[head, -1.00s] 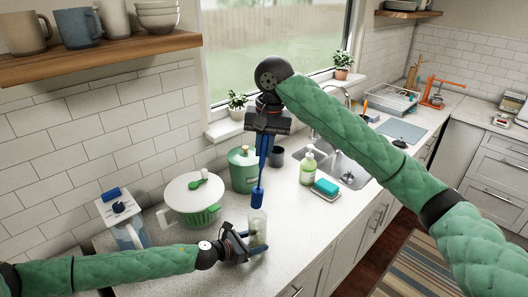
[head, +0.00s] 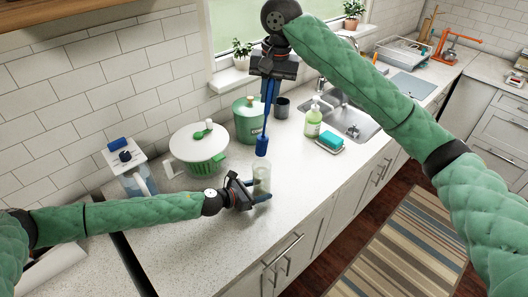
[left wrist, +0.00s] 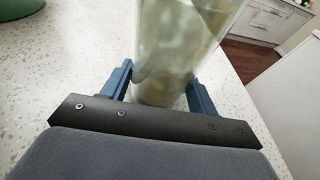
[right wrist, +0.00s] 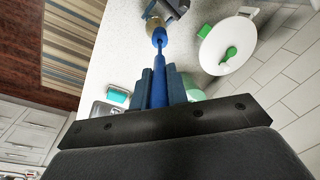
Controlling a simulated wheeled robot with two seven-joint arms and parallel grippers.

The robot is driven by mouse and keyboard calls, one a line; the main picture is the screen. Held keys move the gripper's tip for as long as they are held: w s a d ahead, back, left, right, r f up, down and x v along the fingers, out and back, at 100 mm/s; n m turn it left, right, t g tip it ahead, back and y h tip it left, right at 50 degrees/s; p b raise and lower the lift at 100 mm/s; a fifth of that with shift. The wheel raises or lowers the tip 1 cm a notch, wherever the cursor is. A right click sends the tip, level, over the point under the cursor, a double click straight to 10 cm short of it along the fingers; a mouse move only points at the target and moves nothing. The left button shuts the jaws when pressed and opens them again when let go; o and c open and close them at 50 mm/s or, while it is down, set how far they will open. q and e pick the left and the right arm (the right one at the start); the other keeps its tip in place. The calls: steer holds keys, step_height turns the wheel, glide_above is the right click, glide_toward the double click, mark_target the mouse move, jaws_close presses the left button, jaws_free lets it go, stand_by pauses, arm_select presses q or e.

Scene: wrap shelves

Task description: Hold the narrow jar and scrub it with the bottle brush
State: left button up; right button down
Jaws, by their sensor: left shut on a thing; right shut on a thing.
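The narrow jar (head: 262,182) is clear glass with a cloudy greyish inside. It stands upright at the counter's front part. My left gripper (head: 256,196) is shut on its lower part; in the left wrist view the jar (left wrist: 180,50) sits between both fingers. My right gripper (head: 271,84) is shut on the handle of the blue bottle brush (head: 262,146). The brush hangs head down just above the jar's mouth, with a small gap apparent. In the right wrist view the brush head (right wrist: 159,38) covers part of the jar (right wrist: 155,22).
Behind the jar stand a white-lidded green salad spinner (head: 198,145), a green canister (head: 247,122) and a dark cup (head: 282,107). A soap bottle (head: 314,122), a teal sponge (head: 331,140) and the sink (head: 352,122) are to the right.

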steer(key=shift+d+r, duration=0.2)
steer(key=shift+d, duration=0.1)
steer(key=shift+s+a+f, duration=0.1)
steer(key=shift+a+f, duration=0.05)
steer(key=shift+a, duration=0.25)
steer(key=shift+d+f, duration=0.15)
steer(key=shift+f, duration=0.85)
step_height(320, 180, down, 16)
stand_by(1.1)
stand_by(0.4)
steer(key=shift+w, duration=0.65)
steer(key=shift+r, duration=0.2)
